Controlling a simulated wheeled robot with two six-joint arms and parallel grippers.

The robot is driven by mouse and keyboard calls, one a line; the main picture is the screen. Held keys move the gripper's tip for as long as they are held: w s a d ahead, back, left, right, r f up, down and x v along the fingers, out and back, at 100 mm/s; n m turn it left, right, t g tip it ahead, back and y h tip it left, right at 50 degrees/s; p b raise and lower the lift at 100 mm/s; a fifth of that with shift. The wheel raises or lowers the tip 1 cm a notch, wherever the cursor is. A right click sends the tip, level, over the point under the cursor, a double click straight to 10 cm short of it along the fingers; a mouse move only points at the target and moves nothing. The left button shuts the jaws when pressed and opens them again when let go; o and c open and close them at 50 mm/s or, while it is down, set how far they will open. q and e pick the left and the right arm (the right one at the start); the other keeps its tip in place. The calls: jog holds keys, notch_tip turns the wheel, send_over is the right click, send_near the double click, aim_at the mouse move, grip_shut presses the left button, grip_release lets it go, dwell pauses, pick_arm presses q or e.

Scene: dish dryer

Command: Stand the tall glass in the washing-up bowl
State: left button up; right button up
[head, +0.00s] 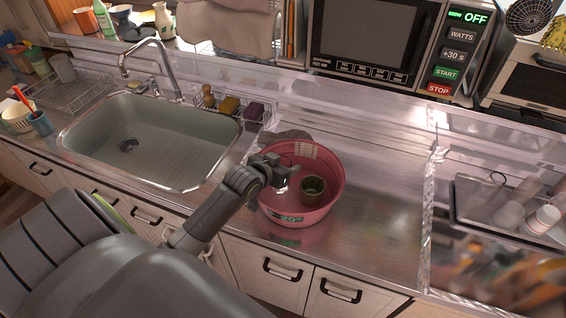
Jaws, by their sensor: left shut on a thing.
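The washing-up bowl (330,164) is a round pink tub on the steel counter, right of the sink. A dark green, round-mouthed vessel (313,189), which I take to be the tall glass, is upright inside the bowl's outline; I cannot tell whether its base touches the bottom. My left gripper (291,174) reaches over the bowl's left rim and is shut at the vessel's left side. Its fingertips are small and partly hidden. My right gripper is not in view.
The sink (150,140) with its tap (160,62) lies to the left. A microwave (375,45) stands behind. A dark tray (480,205) with clear glasses and a white cup (543,220) is at the right. The counter right of the bowl is clear.

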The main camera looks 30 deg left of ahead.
pick_arm(q)
jog(key=shift+f, duration=0.35)
jog(key=o, duration=0.7)
jog(key=shift+c, duration=0.2)
jog(key=o, duration=0.4)
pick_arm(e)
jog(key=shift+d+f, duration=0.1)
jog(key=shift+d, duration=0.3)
pick_arm(q)
jog(key=shift+r, duration=0.25)
jog(key=shift+r+v, duration=0.1)
jog(key=shift+v, duration=3)
jog(key=shift+r+v, duration=0.15)
jog(key=shift+v, duration=2.95)
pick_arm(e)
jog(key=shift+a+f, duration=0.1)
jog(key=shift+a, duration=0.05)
pick_arm(q)
jog(key=shift+w, duration=0.15)
jog(key=shift+f, duration=0.1)
